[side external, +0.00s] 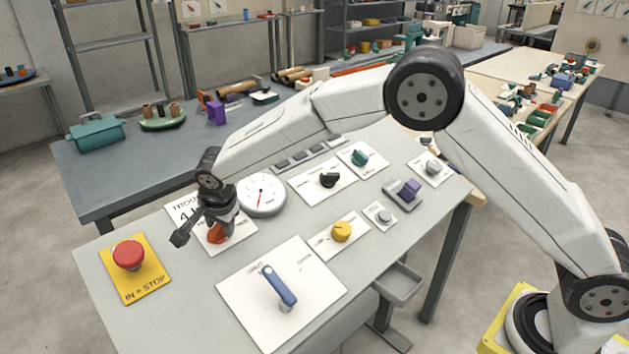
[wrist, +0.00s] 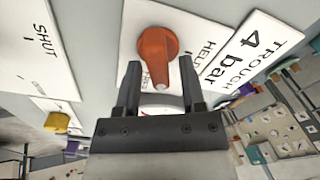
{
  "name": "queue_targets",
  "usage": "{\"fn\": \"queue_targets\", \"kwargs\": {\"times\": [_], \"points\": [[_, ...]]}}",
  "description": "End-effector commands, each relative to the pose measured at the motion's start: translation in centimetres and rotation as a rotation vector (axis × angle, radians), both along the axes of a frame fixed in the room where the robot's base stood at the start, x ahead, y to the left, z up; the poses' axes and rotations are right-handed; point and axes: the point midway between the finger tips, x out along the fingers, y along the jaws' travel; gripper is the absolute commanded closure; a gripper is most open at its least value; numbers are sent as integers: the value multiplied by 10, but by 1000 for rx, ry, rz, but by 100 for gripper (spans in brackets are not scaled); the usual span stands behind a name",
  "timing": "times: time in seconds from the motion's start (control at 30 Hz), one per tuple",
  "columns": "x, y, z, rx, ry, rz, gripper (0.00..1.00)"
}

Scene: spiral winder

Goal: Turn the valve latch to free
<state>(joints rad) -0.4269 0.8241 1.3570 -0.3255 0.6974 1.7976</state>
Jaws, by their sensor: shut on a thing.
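The valve latch (wrist: 157,45) is an orange-red knob with a tapered pointer and a pale dot at its tip. It sits on a white plate (wrist: 135,15). In the wrist view the pointer aims down the picture, close to a label partly hidden by my left finger; the word HELD is to its right. My gripper (wrist: 160,68) has one finger on each side of the pointer and is shut on it. In the side view the latch (side external: 217,233) shows below my gripper (side external: 222,218), which hides part of it and its plate.
A plate reading TROUGH 4 bar (wrist: 245,50) and a round white gauge (side external: 262,195) are close by. A blue lever (side external: 279,287) stands on a large white plate in front. A red stop button (side external: 129,254) is at left. Yellow (side external: 341,231) and black (side external: 329,180) knobs are at right.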

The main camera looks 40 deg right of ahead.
Motion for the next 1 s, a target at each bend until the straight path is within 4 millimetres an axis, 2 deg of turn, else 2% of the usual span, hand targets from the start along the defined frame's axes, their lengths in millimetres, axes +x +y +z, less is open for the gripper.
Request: {"fn": "queue_targets", "kwargs": {"times": [0.2,0.5,1.0], "points": [[-1,-1,0,61,-3,-187,100],[-3,-1,0,120,-2,-367,100],[-4,-1,0,140,-1,-430,100]]}}
